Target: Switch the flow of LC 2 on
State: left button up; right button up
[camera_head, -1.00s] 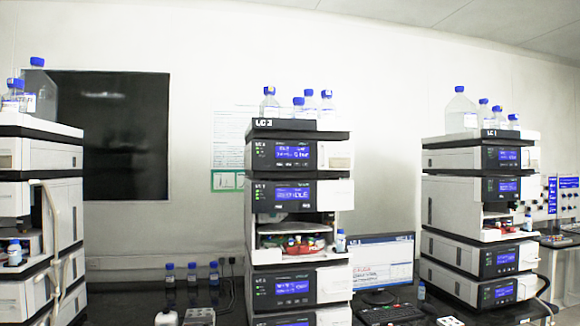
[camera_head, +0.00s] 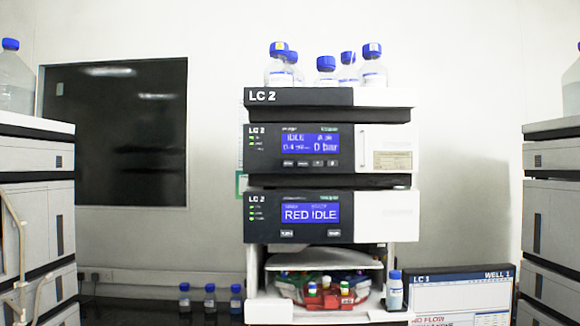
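The LC 2 column stack (camera_head: 385,218) stands in the middle of the view, facing me. Its top module carries the label LC 2 (camera_head: 300,96). Below it, the pump module (camera_head: 385,145) has a blue display (camera_head: 310,144) reading IDLE, 0.4 and 0 bar, with a row of small buttons (camera_head: 311,163) under it. An open bay (camera_head: 320,285) with coloured vials is lower down. Neither gripper is in view.
Other stacks stand at the left (camera_head: 35,155) and right (camera_head: 555,155) edges. A monitor (camera_head: 462,295) labelled LC 1 and WELL 1 stands right of the stack. Several blue-capped bottles stand on top, and small ones (camera_head: 210,298) on the dark bench at left.

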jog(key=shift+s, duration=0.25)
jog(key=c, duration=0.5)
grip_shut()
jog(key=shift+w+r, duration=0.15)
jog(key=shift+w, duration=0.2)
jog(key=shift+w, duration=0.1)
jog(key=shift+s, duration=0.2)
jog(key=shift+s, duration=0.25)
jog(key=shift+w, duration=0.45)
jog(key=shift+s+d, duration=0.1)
